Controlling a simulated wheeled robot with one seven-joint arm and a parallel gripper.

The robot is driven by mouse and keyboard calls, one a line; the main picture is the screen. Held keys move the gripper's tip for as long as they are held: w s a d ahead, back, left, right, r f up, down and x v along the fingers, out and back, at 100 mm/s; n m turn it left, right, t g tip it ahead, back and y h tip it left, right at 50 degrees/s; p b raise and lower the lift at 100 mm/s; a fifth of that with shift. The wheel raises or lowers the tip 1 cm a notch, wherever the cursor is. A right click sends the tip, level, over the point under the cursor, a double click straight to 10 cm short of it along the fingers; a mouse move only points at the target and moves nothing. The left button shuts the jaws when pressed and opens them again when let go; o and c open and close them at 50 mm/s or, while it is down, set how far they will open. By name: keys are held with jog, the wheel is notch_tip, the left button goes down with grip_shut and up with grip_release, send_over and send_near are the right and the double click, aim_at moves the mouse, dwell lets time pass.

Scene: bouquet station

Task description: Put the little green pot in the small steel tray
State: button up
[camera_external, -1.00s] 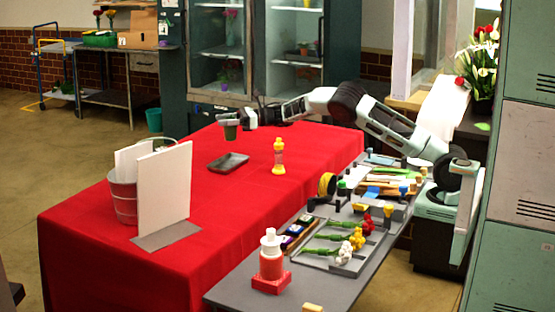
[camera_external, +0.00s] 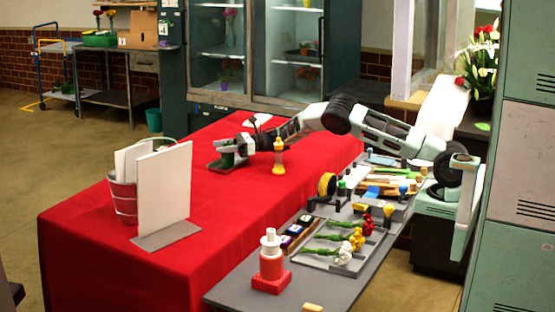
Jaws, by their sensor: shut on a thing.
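The little green pot (camera_external: 227,160) is between the fingers of my gripper (camera_external: 228,152), which is shut on it. The pot is low, over or in the small steel tray (camera_external: 214,165) on the red-covered table. Whether the pot's bottom touches the tray floor I cannot tell. My gripper and wrist hide most of the tray; only its left part shows.
A yellow bottle (camera_external: 278,158) stands close to the right of my wrist. The red table (camera_external: 225,230) is clear in front of the tray. A grey bench (camera_external: 335,285) with tools and flowers is at right.

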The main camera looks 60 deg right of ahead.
jog(key=shift+f+b, duration=0.1)
jog(key=shift+b, duration=0.25)
jog(key=o, duration=1.2)
jog(key=shift+r+p, duration=0.25)
jog(key=shift+p, duration=0.15)
jog(key=b+v, duration=0.2)
jog(key=v, duration=0.9)
jog(key=shift+s+d+f, duration=0.1)
jog(key=shift+s+d, duration=0.25)
